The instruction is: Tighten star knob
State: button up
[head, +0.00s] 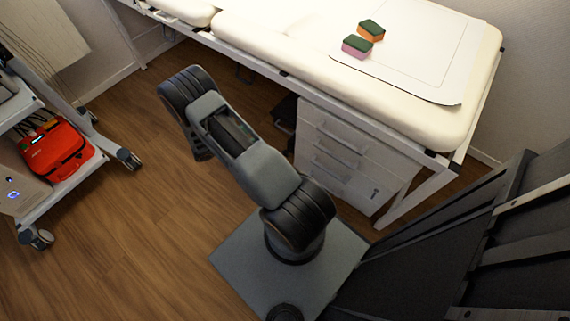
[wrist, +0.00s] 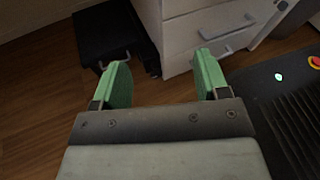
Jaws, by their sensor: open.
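No star knob can be made out in either view. My gripper (wrist: 160,82) shows in the wrist view with its two green fingers apart and nothing between them. It is open and points toward the wood floor in front of a white drawer cabinet (wrist: 205,30). In the head view my arm is folded above my base and hides part of the floor; the gripper itself cannot be made out there.
A cream padded exam table (head: 290,62) spans the back, with two sponges (head: 364,40) on its paper sheet. The drawer cabinet (head: 345,160) stands beneath it. The floor (head: 130,220) between is clear.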

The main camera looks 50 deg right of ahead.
aim_at(285, 154)
jog(key=s+d+f+n+t+h+b, duration=0.1)
jog(key=f+n+t+b, duration=0.15)
jog(key=f, duration=0.65)
jog(key=s+f+n+t+h+b, duration=0.1)
jog(key=s+f+n+h+b, duration=0.2)
jog(key=f, duration=0.6)
jog(key=d+f+n+t+b, duration=0.1)
jog(key=f+n+t+b, duration=0.15)
jog(key=f+n, duration=0.45)
jog(key=d+f+b, duration=0.1)
jog(key=d, duration=0.2)
jog(key=d+f+m+b, duration=0.1)
jog(key=d, duration=0.3)
jog(key=d+f+m+b, duration=0.1)
jog(key=d, duration=0.3)
jog(key=shift+w+d+b, duration=0.15)
jog(key=shift+w+b, duration=0.1)
jog(key=shift+b, duration=0.05)
jog(key=shift+w+d+r, duration=0.1)
jog(key=shift+d+r, duration=0.05)
jog(key=shift+d, duration=0.85)
jog(key=c, duration=0.9)
